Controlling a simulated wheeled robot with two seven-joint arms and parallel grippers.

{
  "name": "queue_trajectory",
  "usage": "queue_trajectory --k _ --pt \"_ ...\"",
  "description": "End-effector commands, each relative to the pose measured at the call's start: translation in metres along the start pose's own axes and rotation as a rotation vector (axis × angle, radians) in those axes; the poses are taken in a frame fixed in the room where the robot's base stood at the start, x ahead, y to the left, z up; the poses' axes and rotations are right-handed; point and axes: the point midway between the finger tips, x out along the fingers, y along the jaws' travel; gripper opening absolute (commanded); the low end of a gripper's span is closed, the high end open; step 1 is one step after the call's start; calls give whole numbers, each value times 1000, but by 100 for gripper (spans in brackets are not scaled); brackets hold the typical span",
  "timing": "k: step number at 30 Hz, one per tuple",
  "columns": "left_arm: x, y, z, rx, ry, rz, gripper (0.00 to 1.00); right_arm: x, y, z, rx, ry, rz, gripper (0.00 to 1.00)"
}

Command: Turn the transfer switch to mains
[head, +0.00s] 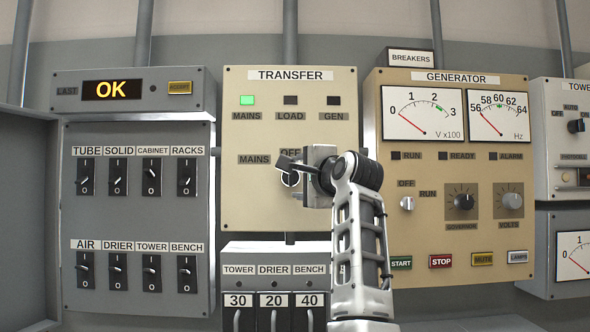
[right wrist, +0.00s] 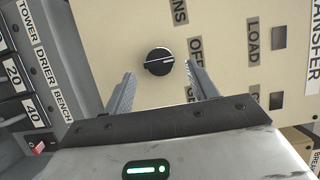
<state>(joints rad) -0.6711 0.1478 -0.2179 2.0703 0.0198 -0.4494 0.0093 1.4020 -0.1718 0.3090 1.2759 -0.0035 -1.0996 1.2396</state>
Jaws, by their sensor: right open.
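The transfer panel (head: 240,205) is a beige box with TRANSFER at its top. Its transfer switch is a round black knob (right wrist: 158,62), seen clearly in the right wrist view. The white line on the knob points towards the OFF label (right wrist: 195,48). The MAINS label (head: 254,159) is left of the switch in the head view. My right gripper (head: 288,178) is at the panel in front of the knob and hides much of it. In the right wrist view its fingers (right wrist: 160,80) are spread on either side of the knob, apart from it. My left gripper is not in view.
The green MAINS lamp (head: 247,100) is lit; the LOAD (head: 291,100) and GEN (head: 334,100) lamps are dark. The generator panel (head: 440,275) stands close on the right. A grey switch panel (head: 135,220) is on the left, and a breaker box (head: 255,256) sits below.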

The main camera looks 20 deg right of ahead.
Motion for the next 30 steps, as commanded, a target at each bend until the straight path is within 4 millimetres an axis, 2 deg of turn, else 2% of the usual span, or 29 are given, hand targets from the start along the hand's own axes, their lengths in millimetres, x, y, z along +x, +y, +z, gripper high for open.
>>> queue_trajectory --k 1,6,18,23,30 --pt "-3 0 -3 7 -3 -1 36 8 -2 0 0 0 3 58" --pt "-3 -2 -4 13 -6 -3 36 25 -2 -1 0 0 1 58" --pt "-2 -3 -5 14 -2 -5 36 31 0 0 0 1 -1 58" --pt "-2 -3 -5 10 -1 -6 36 30 0 0 0 0 -1 14" --pt "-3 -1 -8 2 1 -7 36 30 -1 0 -10 0 3 15"
